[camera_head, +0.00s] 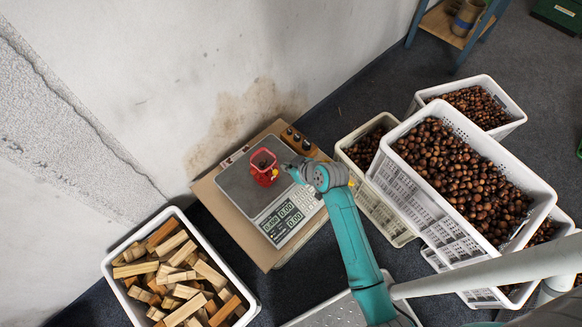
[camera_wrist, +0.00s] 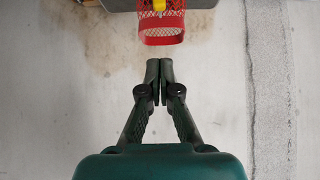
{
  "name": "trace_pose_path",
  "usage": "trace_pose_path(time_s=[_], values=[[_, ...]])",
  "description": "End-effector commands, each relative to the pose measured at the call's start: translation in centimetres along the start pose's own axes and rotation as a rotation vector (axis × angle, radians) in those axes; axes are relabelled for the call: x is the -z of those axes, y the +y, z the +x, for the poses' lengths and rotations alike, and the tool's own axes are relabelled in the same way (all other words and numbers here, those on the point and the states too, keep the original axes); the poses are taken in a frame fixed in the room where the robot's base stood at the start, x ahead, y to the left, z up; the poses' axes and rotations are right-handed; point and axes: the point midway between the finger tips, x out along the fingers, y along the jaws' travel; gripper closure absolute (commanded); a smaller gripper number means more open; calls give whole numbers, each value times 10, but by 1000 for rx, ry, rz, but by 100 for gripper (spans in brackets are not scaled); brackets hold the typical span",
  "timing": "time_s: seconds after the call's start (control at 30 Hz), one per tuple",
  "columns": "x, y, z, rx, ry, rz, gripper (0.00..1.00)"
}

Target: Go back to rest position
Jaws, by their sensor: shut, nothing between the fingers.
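My gripper (camera_wrist: 159,82) is shut and empty in the wrist view, its fingertips together in front of the pale wall. A red mesh bag (camera_head: 264,168) with a yellow part stands on the scale's grey plate (camera_head: 240,186), with dark chestnuts visible in its mouth. In the wrist view the red bag (camera_wrist: 160,30) is just beyond the fingertips, apart from them. In the head view my wrist is beside the bag, over the right side of the scale, and the fingers are mostly hidden.
The scale's display (camera_head: 283,220) is lit. White crates of chestnuts (camera_head: 455,240) stand on the right. A white bin (camera_head: 117,285) of wood blocks stands at lower left. A stained wall (camera_head: 200,70) rises behind the scale. A blue-legged stand (camera_head: 459,45) is at the top right.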

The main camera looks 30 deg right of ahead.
Motion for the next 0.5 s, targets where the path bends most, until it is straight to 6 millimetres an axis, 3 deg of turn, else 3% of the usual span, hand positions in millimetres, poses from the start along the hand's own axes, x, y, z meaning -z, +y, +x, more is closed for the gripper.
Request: trace_pose_path(time_s=[0.2,0.5], values=[[0,0,-17,0,1,0,100],[-2,-1,-19,-1,1,1,100]])
